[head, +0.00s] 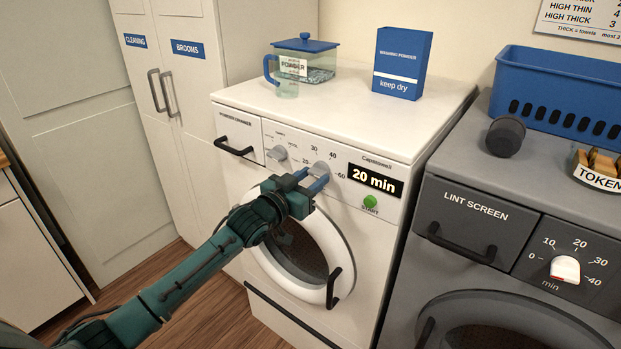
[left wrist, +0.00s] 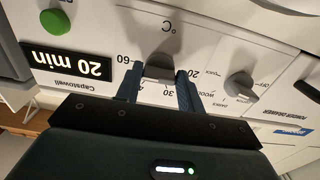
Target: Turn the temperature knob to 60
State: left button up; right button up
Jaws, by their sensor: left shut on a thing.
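The washing machine's grey temperature knob (head: 320,168) sits on the white control panel left of the display. Marks 20, 30, 40 and 60 are around it. My left gripper (head: 316,183) reaches it from the front, its blue fingers shut on the knob. In the left wrist view, which is upside down, the knob (left wrist: 160,67) lies between the two fingertips (left wrist: 157,80), with 60 beside one finger and 30 near the other. My right gripper is not in view.
A second grey knob (head: 277,153) is left of the temperature knob. The display (head: 375,180) reads 20 min, above the green start button (head: 370,202). The round door (head: 340,240) is below. A grey dryer (head: 470,190) stands at the right.

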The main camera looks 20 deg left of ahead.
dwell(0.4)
pick_arm(q)
jog(key=o, duration=1)
jog(key=shift+s, duration=0.1)
jog(key=b+v, duration=0.1)
jog(key=v, duration=1.2)
jog(key=s+d+f+g+y, duration=0.1)
jog(key=s+d+f+g, duration=0.2)
jog(key=s+f, duration=0.8)
jog(key=s+d+f+n+g+y, duration=0.1)
jog(key=s+d+f+g, duration=0.2)
jog(key=s+d+f, duration=0.3)
jog(key=s+f, duration=0.5)
jog(key=f, duration=0.1)
jog(key=shift+y, duration=0.4)
